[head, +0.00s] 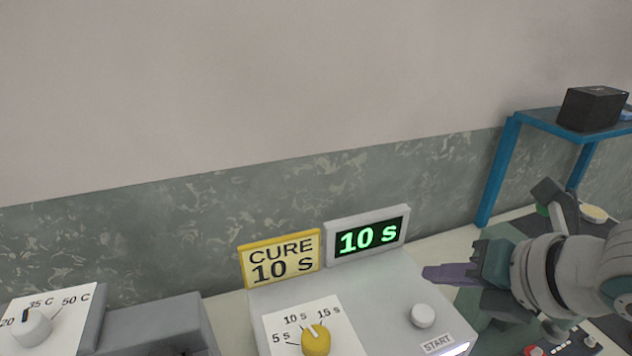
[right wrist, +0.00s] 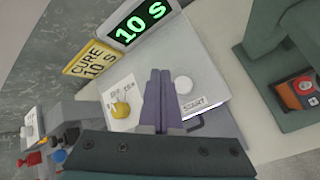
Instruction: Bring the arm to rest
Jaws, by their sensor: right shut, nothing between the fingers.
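My right gripper (head: 432,274) is shut and empty, held in the air at the right of the grey cure box (head: 385,290), near its white START button (head: 422,316). In the right wrist view its two purple fingers (right wrist: 162,80) lie together in front of the box. I cannot tell whether they touch it. The box's display (head: 368,238) reads 10 S in green, and a yellow sign (head: 280,258) reads CURE 10 S. The yellow dial (head: 316,340) appears to point near 10 s. My left gripper is not in view.
A blue stand (head: 495,175) with a black box (head: 592,108) on top is at the right. Another grey unit with a white temperature knob (head: 32,328) is at the lower left. A wall runs behind the counter. The air above the boxes is clear.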

